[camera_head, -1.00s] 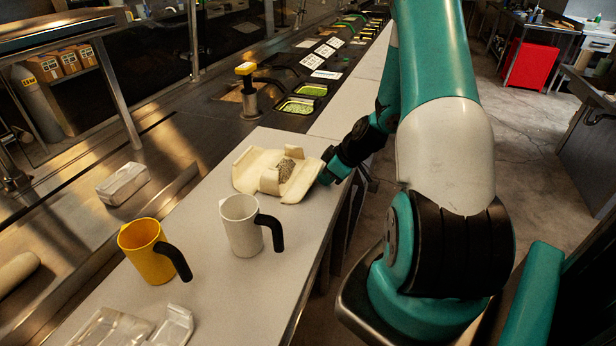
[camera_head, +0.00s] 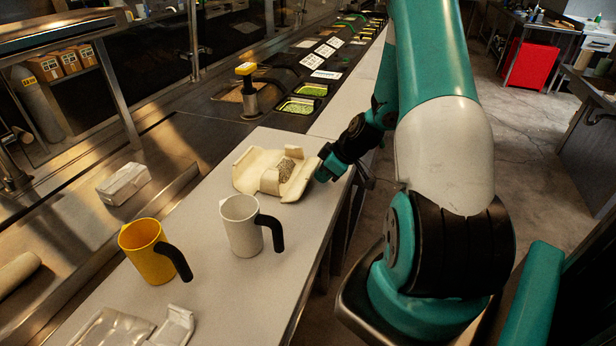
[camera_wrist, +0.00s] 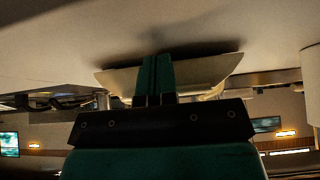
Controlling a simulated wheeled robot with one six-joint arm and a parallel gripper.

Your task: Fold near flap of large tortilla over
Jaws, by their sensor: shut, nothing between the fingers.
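The large tortilla (camera_head: 258,160) lies on the pale counter, with a heap of speckled filling (camera_head: 287,168) at its middle. Its left and front flaps are turned up. The near flap (camera_head: 302,181), on the right side, is tilted upward beside the filling, not lying over it. My gripper (camera_head: 320,173) is at the outer edge of that flap, low over the counter, with its fingers closed. In the wrist view my shut fingers (camera_wrist: 155,76) are in front of the pale tortilla flap (camera_wrist: 200,72), close against it; exact contact cannot be told.
A white mug (camera_head: 240,225) and a yellow mug (camera_head: 151,251) stand on the counter, handles to the right. Wrapped packets (camera_head: 123,184) lie at the left. Food bins (camera_head: 297,106) line the back. The counter edge lies below my arm.

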